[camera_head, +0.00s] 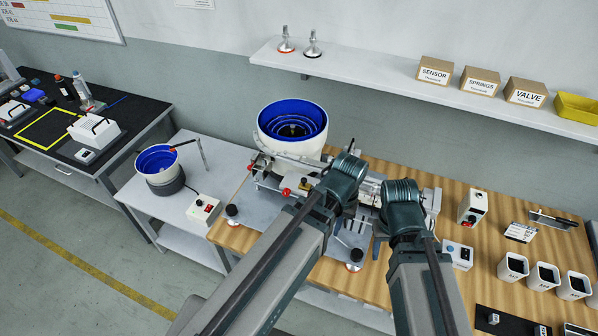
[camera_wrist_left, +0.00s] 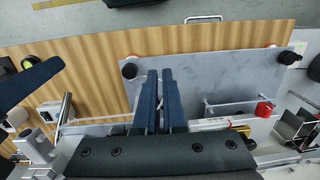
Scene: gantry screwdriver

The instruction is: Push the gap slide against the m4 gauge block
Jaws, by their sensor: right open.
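My left gripper (camera_wrist_left: 160,76) points its two blue fingers side by side over the grey plate in the left wrist view. They look closed together, with nothing visible between them. In the head view its wrist covers the middle of the gantry machine (camera_head: 270,181). My right gripper (camera_head: 377,247) is open at the machine's right part, mostly hidden by its own wrist. A dark blue finger also shows at the left of the left wrist view (camera_wrist_left: 28,84). I cannot make out the gap slide or the m4 gauge block; the arms hide much of the machine.
The grey base plate (camera_wrist_left: 213,72) carries a red knob (camera_wrist_left: 264,109) and a brass piece (camera_wrist_left: 240,130). A blue bowl feeder (camera_head: 292,124) stands behind the machine. A control box (camera_head: 473,206) and white bins (camera_head: 512,266) stand to the right on the wooden bench.

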